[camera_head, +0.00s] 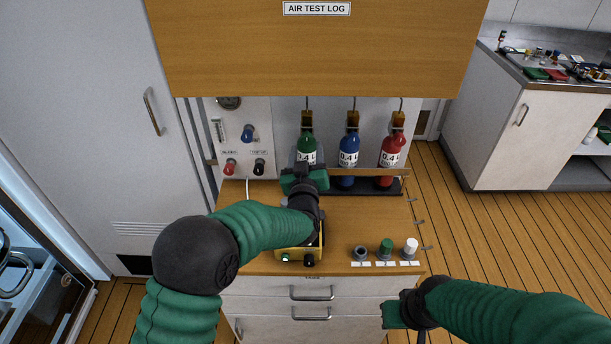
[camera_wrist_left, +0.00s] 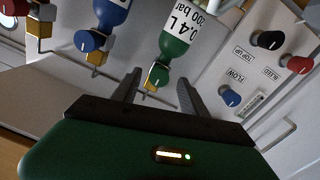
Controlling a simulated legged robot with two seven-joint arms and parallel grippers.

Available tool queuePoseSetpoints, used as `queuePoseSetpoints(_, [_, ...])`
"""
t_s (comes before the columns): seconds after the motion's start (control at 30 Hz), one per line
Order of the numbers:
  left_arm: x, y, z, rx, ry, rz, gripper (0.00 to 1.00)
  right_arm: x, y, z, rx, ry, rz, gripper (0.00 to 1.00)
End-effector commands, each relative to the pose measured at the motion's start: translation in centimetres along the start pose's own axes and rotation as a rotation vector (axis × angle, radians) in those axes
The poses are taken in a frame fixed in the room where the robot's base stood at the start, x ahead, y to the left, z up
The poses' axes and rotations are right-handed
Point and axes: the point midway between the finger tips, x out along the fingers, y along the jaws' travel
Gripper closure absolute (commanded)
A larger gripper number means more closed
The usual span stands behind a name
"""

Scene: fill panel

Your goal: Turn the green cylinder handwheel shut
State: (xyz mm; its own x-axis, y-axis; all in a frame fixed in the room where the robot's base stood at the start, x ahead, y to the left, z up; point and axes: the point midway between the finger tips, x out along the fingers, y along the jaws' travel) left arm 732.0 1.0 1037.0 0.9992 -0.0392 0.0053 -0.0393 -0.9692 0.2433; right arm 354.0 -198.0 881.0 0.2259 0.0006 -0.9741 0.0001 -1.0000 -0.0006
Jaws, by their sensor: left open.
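The green cylinder (camera_head: 306,145) stands at the left of three cylinders in the rack; it also shows upside down in the left wrist view (camera_wrist_left: 176,45). Its green handwheel (camera_wrist_left: 157,77) sits by the brass valve and lines up between my two fingers in the left wrist view. I see no contact, and the depth gap is unclear. My left gripper (camera_head: 305,165) is open, in front of the cylinder's lower part. In the head view I cannot make out the handwheel clearly. My right gripper (camera_head: 394,313) is low at the right, away from the cylinders; its jaws are unclear.
A blue cylinder (camera_head: 349,150) and a red cylinder (camera_head: 393,150) stand to the right of the green one. A panel with knobs (camera_head: 245,115) is to the left. A wooden cabinet (camera_head: 310,50) overhangs the rack. Knobs (camera_head: 386,247) stand on the counter's front right.

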Motion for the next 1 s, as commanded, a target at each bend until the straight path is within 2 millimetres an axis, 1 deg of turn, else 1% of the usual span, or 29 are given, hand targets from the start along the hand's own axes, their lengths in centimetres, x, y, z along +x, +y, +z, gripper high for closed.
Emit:
queuePoseSetpoints(0.03, [-1.6, 0.1, 0.1, 0.002, -0.002, 0.002, 0.49, 0.2, 0.0, 0.1, 0.000, 0.000, 0.000, 1.00])
queuePoseSetpoints(0.2, [-6.7, 0.1, 0.2, 0.002, -0.003, 0.003, 0.49, 0.6, 0.0, 0.1, 0.000, 0.000, 0.000, 1.00])
queuePoseSetpoints(0.3, [-9.2, 0.1, 0.3, 0.001, -0.004, 0.002, 0.49, 0.7, 0.0, 0.2, 0.000, 0.000, 0.000, 1.00])
queuePoseSetpoints(0.4, [-11.0, 0.1, 0.3, 0.001, -0.004, 0.001, 0.49, 0.8, 0.0, 0.2, 0.000, 0.000, 0.000, 1.00])
queuePoseSetpoints(0.5, [-12.0, 0.1, 0.3, 0.001, -0.003, 0.001, 0.49, 0.8, 0.0, 0.2, 0.000, 0.000, 0.000, 1.00])
queuePoseSetpoints(0.6, [-12.4, 0.0, 0.3, 0.001, -0.004, 0.000, 0.49, 0.8, 0.0, 0.2, 0.000, 0.000, 0.000, 1.00])
queuePoseSetpoints(1.0, [-12.3, 0.0, 0.3, 0.002, -0.006, 0.000, 0.49, 0.8, 0.0, 0.2, 0.000, 0.000, 0.000, 1.00])
